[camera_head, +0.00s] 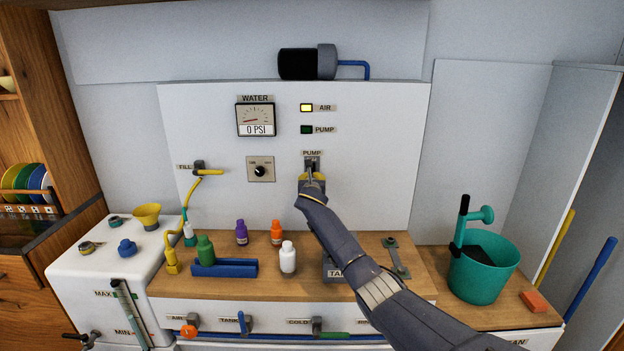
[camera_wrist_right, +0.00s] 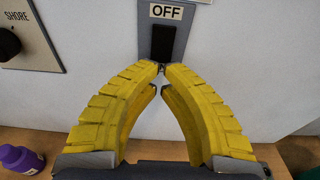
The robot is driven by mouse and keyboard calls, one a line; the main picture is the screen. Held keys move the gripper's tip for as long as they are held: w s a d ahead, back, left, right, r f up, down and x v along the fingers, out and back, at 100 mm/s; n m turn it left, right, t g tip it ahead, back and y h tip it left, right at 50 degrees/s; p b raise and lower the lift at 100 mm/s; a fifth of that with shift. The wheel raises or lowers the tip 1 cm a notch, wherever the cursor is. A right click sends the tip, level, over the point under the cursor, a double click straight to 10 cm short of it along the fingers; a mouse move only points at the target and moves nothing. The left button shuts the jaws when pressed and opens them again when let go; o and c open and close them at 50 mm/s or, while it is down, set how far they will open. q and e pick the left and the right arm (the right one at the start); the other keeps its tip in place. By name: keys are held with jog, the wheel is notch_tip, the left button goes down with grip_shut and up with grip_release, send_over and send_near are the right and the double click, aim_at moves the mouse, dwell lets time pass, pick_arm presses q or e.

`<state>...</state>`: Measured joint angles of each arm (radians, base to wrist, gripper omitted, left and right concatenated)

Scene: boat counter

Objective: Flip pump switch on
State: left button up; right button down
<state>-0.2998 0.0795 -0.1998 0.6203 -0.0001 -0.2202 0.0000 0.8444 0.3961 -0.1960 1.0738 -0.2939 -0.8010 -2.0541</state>
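The pump switch (camera_head: 313,162) is a dark rocker on the white upright panel (camera_head: 370,190), under a PUMP label. In the right wrist view the black switch (camera_wrist_right: 162,42) has an OFF label (camera_wrist_right: 166,12) above it. My right gripper (camera_head: 312,177) is at the switch's lower end. Its yellow fingers (camera_wrist_right: 160,70) come together at the tips with nothing between them. The tips overlap the switch's bottom edge in view; I cannot tell whether they touch it. The PUMP light (camera_head: 307,130) is dark green. My left gripper is not in view.
The gauge (camera_head: 256,119) reads 0 PSI, and the AIR light (camera_head: 307,108) is lit yellow. A black knob (camera_head: 260,171) is left of the switch. Bottles, including a white one (camera_head: 288,257), stand on the wooden counter (camera_head: 210,287) below. A teal bucket (camera_head: 483,276) stands at right.

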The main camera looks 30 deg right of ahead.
jog(key=shift+w+d, duration=0.35)
jog(key=shift+w, duration=0.25)
